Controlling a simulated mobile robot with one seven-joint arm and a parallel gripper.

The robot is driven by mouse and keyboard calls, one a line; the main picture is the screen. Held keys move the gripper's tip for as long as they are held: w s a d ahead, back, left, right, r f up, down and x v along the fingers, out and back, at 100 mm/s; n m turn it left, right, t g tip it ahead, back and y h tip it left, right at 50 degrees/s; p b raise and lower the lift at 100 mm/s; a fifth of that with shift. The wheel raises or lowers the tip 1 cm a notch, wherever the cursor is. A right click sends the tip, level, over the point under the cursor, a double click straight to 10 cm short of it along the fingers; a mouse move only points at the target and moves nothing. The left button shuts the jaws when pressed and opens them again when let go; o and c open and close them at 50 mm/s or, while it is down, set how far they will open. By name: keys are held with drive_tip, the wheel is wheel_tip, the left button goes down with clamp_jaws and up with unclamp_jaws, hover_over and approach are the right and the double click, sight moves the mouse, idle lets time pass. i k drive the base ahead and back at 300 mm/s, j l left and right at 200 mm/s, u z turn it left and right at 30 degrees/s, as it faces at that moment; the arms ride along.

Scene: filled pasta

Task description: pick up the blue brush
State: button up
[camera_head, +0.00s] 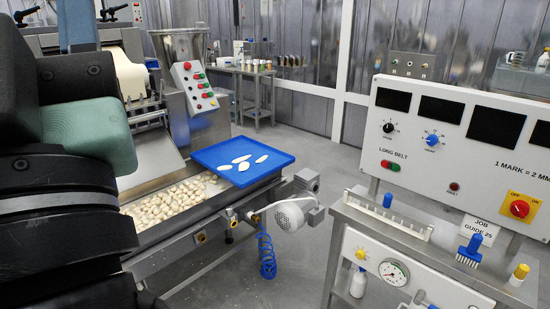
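The blue brush (473,244) is on the grey shelf of the control cabinet at the right. Its blue handle points up and its pale bristles point down. A small sign reading "JOB GUIDE 25" stands just behind it. The brush is in plain view and nothing touches it. My arm fills the left edge as dark links with a green part. The fingers of my gripper do not show, so I cannot tell how it stands to the brush.
A pasta machine with a blue tray (225,152) stands left. Grey floor (325,160) lies open between machine and cabinet.

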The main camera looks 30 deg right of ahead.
sight(470, 253)
drive_tip(key=z, duration=0.5)
drive_tip(key=i+l+z, duration=0.1)
drive_tip(key=z, duration=0.35)
drive_tip(key=i+z, duration=0.1)
drive_tip(key=z, duration=0.4)
